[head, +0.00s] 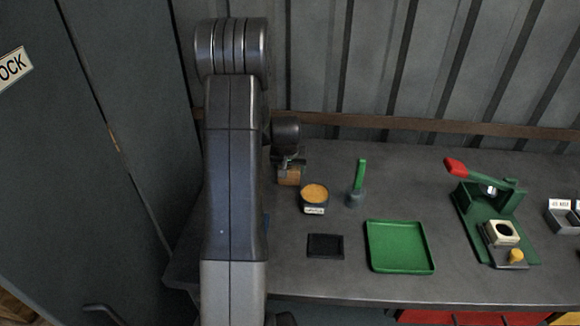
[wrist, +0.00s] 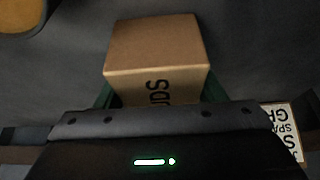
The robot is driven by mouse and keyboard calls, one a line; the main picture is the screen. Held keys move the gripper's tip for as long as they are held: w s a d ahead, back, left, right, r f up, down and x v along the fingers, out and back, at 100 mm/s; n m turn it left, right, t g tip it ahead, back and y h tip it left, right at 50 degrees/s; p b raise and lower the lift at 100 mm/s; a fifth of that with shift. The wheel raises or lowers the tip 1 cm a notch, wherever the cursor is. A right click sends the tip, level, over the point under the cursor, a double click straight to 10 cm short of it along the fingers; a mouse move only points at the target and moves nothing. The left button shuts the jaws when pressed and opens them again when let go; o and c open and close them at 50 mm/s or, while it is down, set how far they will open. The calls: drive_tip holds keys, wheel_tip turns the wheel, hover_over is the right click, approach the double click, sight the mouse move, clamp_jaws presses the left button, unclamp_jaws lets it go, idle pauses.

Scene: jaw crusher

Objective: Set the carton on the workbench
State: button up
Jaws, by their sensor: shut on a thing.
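A small brown carton (head: 289,176) is in my gripper (head: 291,161), over the back left part of the grey workbench (head: 400,170). In the wrist view the carton (wrist: 155,45) has dark letters on its near face, and green fingers of my gripper (wrist: 158,92) show on both sides of it. The gripper is shut on the carton. I cannot tell whether the carton's underside touches the bench top. My arm hides part of the bench's left end.
A round pot with an orange top (head: 314,194) stands just right of the carton. A ribbed wall (head: 400,60) rises behind.

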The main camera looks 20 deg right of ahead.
drive_tip(key=shift+f, duration=0.15)
drive_tip(key=o, duration=1.4)
drive_tip(key=shift+c, duration=0.2)
drive_tip(key=b+v, duration=0.1)
drive_tip(key=v, duration=1.1)
drive_tip(key=shift+r, duration=0.2)
